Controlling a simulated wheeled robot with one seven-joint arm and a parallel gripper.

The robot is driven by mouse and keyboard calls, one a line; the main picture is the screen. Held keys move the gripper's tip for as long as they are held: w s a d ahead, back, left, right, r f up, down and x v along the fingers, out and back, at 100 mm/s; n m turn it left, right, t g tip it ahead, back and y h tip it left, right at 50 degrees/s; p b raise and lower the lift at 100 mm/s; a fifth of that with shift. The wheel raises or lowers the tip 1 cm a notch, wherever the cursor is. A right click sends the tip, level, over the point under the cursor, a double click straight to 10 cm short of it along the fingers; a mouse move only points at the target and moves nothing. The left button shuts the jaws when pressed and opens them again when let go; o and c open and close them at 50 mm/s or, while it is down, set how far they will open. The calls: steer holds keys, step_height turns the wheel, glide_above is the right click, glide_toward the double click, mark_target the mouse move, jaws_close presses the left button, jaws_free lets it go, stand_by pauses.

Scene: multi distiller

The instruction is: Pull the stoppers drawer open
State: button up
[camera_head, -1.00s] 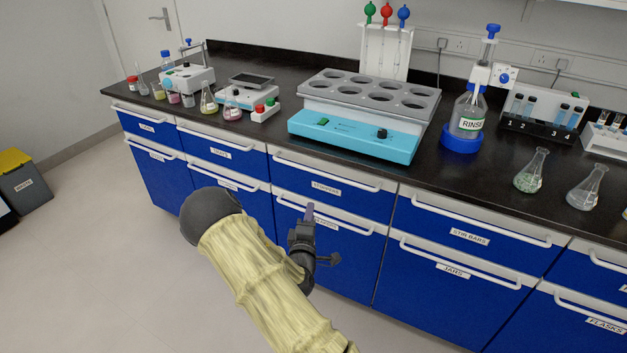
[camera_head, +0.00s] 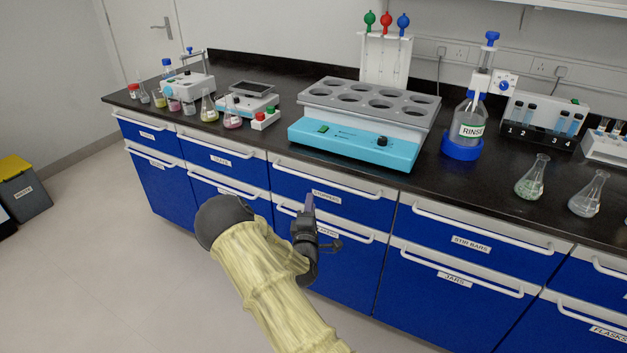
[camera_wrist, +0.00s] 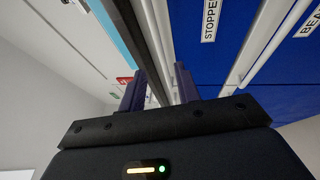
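The stoppers drawer (camera_head: 362,208) is a blue front with a white bar handle (camera_head: 345,184) along its top, and it sits shut under the black worktop. Its label (camera_wrist: 211,18) shows at the top of the wrist view. My gripper (camera_head: 309,203) is in front of this drawer, a little below its handle in the head view, and hides part of the front. In the wrist view its two dark fingers (camera_wrist: 160,88) stand apart with nothing held between them. A white bar runs up beyond the fingertips; whether they touch it I cannot tell.
The beakers cupboard (camera_head: 345,270) is directly below, with its own bar handle. The stir bars drawer (camera_head: 480,245) is to the right. The black worktop (camera_head: 270,150) overhangs above, with a blue-based rack (camera_head: 355,145) and glassware on it.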

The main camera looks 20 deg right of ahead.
mark_target(314, 179)
steer(key=x, duration=1.1)
steer(key=shift+r, duration=0.15)
jaws_close()
